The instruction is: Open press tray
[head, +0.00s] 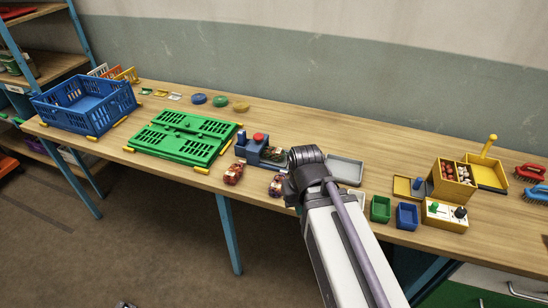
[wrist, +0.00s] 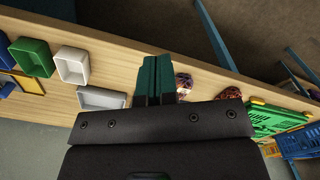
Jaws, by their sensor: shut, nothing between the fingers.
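The small blue press (head: 250,150) with a red knob (head: 258,138) stands on the bench, left of my arm in the head view. A dark patterned part sits at its right side (head: 275,156); I cannot tell how far its tray is open. In the wrist view my gripper (wrist: 154,62) is shut and empty, its green fingers together over the bench edge. The head view hides the fingertips behind my dark wrist. The press does not show clearly in the wrist view. Two reddish patterned sacks (head: 233,174) (head: 277,186) lie in front of the press.
A grey tray (head: 347,170) lies right of my wrist. Green (head: 380,209) and blue (head: 407,216) boxes stand near the front edge. A folded green crate (head: 182,137) and a blue crate (head: 86,103) are at left. A yellow box (head: 453,181) stands at right.

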